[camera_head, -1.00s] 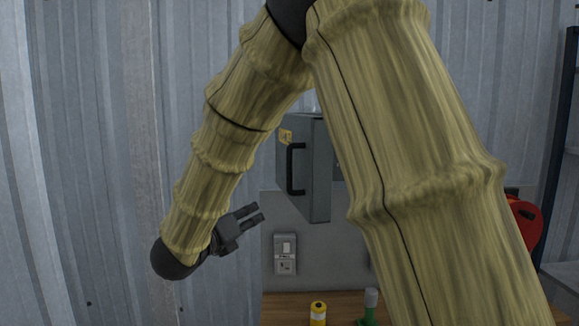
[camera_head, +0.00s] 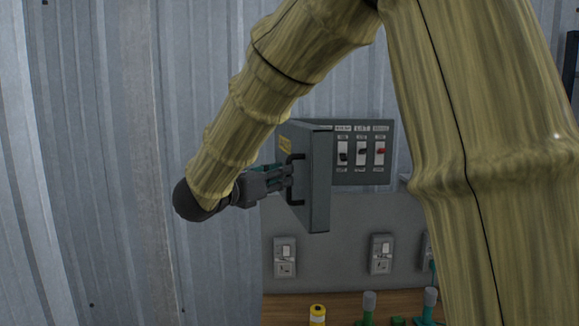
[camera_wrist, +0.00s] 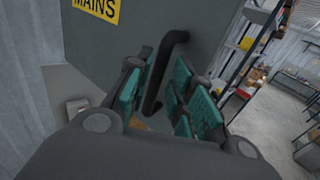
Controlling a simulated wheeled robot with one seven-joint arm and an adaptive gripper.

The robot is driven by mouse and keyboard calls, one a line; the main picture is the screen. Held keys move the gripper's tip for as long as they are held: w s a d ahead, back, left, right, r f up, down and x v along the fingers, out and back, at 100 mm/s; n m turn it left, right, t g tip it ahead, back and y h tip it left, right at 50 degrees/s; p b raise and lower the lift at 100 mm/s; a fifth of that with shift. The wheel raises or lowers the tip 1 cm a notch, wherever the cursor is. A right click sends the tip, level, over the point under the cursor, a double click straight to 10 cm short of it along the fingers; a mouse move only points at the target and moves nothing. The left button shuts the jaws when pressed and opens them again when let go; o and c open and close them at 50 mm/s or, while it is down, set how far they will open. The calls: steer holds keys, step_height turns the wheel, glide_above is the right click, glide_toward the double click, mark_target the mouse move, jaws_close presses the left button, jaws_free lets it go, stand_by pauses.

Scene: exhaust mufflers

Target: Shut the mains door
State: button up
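The grey mains door (camera_head: 320,185) stands open, swung out from the wall panel, with the switches uncovered to its right. Its outer face carries a yellow MAINS label (camera_wrist: 97,8) and a black bar handle (camera_head: 296,158). My gripper (camera_head: 287,174) is at the handle. In the wrist view the handle (camera_wrist: 165,65) passes between the teal-padded fingers, one on its left and two on its right. The fingers look open, with gaps beside the bar; I cannot tell whether any pad touches it.
The switch panel (camera_head: 361,152) has three switches. Wall sockets (camera_head: 285,257) sit below, above a wooden bench (camera_head: 345,302) with a yellow cylinder (camera_head: 318,314) and green-based items. Corrugated wall lies to the left. The wrist view shows shelving (camera_wrist: 245,45) at right.

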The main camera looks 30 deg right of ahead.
mark_target(289, 197)
steer(key=shift+p+x, duration=0.6)
steer(key=shift+x, duration=1.2)
jaws_close()
